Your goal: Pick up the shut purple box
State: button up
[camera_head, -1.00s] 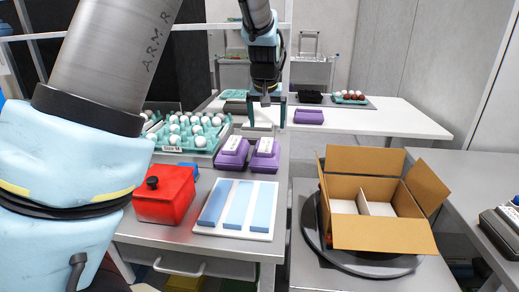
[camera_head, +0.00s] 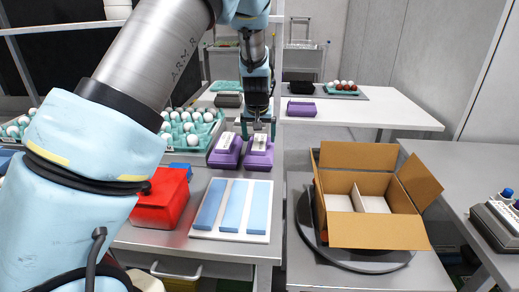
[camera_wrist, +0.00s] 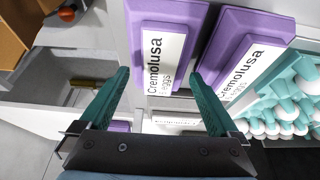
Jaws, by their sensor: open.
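Two shut purple boxes with white labels stand side by side on the metal table, the left box (camera_head: 225,158) and the right box (camera_head: 258,162). In the wrist view the right box (camera_wrist: 133,12) is the left one, with "Cremolusa eggs" on its label, and the other box (camera_wrist: 225,22) is tilted beside it. My gripper (camera_head: 260,128) is open and empty, just above the right box. In the wrist view the jaws (camera_wrist: 160,76) stand apart, one towards each side of that box. I cannot tell whether they touch it.
A teal egg tray (camera_head: 195,131) is left of the boxes. A red container (camera_head: 165,203) and a white board with blue strips (camera_head: 236,206) are in front. An open cardboard carton (camera_head: 375,235) stands to the right. Another purple box (camera_head: 301,109) is on the white table behind.

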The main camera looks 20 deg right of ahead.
jog(key=shift+w+d+f, duration=0.1)
jog(key=shift+w+f, duration=0.15)
jog(key=shift+f, duration=0.35)
jog(key=shift+f, duration=0.3)
jog(key=c, duration=1.4)
